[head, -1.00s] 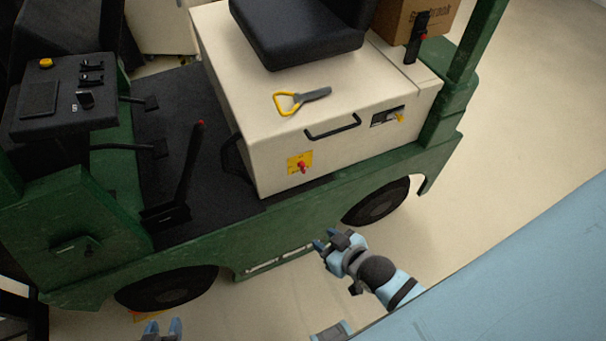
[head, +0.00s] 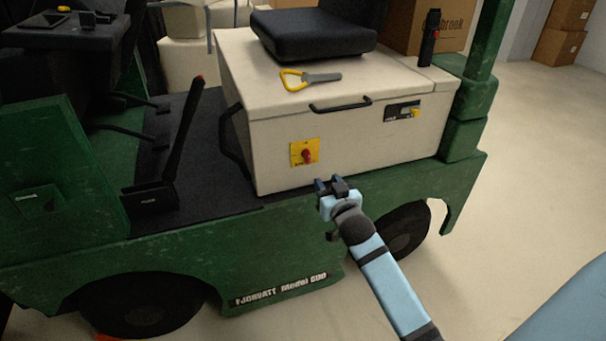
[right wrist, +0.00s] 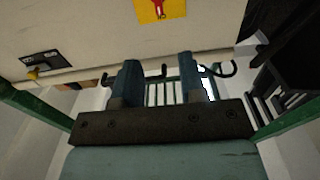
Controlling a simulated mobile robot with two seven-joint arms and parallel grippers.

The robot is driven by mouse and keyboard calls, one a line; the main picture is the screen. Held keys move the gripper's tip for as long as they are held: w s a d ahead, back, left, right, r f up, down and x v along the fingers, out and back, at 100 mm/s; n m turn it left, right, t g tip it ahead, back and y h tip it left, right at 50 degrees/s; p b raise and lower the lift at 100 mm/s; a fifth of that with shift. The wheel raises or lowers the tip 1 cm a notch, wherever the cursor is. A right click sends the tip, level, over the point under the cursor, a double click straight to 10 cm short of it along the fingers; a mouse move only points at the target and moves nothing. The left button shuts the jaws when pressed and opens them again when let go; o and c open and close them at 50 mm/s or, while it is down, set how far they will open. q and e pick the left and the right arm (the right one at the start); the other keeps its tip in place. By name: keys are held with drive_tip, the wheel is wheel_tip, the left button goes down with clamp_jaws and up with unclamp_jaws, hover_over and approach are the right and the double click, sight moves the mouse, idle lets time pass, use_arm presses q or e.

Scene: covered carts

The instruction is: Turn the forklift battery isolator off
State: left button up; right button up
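The battery isolator is a red knob (head: 307,156) on a yellow plate (head: 298,152), on the cream side panel of the green forklift. In the right wrist view its yellow plate (right wrist: 172,9) shows at the top edge, partly cut off, with the red knob's lower part on it. My right gripper (head: 332,184) is just below and right of the isolator in the head view, apart from it. Its two blue fingers (right wrist: 161,82) stand apart with nothing between them. My left gripper is outside the head view.
A black handle (head: 340,104) and a dark panel with a yellow key-like part (head: 414,113) are right of the isolator. A yellow-handled tool (head: 308,79) lies on the cream cover (head: 240,62). A black lever (head: 184,130) stands to the left.

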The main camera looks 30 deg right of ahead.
sight(309, 154)
drive_tip(key=b+x, duration=0.2)
drive_tip(key=x, duration=1)
drive_tip(key=shift+w+d+f+b, duration=0.1)
drive_tip(key=shift+w+d+b, duration=0.05)
drive_tip(key=shift+w+b, duration=0.2)
drive_tip(key=shift+w+d, duration=0.15)
drive_tip(key=shift+w, duration=0.4)
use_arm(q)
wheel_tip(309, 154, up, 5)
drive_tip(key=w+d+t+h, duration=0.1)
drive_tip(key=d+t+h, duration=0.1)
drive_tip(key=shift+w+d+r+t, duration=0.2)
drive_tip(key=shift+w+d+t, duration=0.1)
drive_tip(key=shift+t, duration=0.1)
use_arm(e)
clamp_jaws()
